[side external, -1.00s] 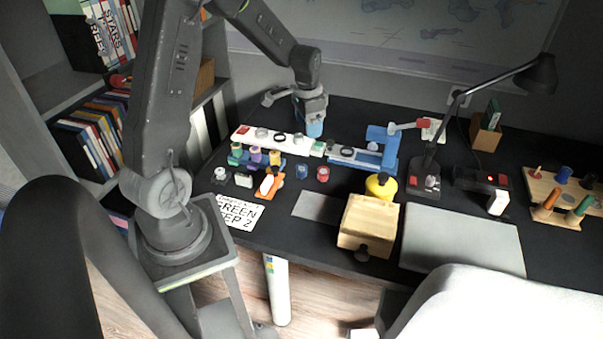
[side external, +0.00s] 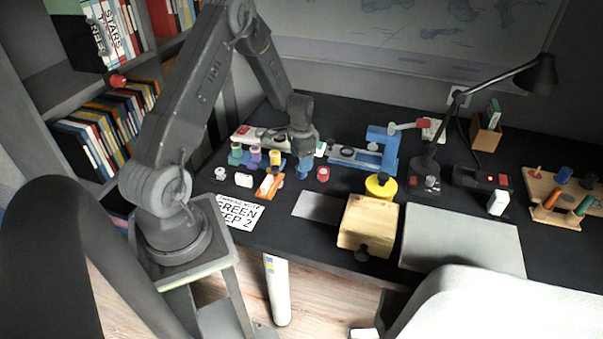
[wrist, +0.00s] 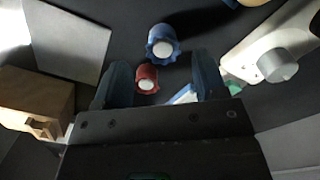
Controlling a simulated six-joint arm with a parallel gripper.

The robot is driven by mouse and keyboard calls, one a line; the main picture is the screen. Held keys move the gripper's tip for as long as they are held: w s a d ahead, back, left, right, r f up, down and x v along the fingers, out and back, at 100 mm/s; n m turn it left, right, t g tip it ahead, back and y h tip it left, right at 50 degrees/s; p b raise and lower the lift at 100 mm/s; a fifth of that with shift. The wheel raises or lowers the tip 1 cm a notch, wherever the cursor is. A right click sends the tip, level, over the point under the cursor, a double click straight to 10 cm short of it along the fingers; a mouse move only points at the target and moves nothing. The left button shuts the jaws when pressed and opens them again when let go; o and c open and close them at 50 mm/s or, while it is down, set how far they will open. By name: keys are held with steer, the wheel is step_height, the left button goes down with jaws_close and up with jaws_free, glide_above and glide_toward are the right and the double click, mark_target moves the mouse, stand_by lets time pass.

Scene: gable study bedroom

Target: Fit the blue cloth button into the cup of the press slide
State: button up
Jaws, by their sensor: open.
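The blue cloth button (wrist: 162,46), round with a ribbed edge and pale centre, lies on the dark desk in the wrist view. In the side view my gripper hides it or blends with it. My gripper (side external: 304,170) points down low over that spot. In the wrist view its open blue fingers (wrist: 162,82) stand apart with nothing gripped; the blue button is beyond the tips. The red button (wrist: 146,78) shows between the fingers, and also in the side view (side external: 323,174). The blue press (side external: 383,146) has a red-tipped lever; its slide (side external: 350,154) carries dark round cups.
Spools (side external: 255,157) and an orange-based item (side external: 268,184) stand left of my gripper. A white rail (side external: 247,134) lies behind. A yellow round item (side external: 381,185) and a wooden box (side external: 368,225) sit front right.

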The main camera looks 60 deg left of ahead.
step_height(320, 180, down, 4)
steer(key=shift+w+a+f, duration=0.15)
steer(key=shift+f, duration=0.1)
steer(key=c, duration=1.1)
steer(key=shift+o, duration=0.2)
steer(key=shift+r, duration=0.15)
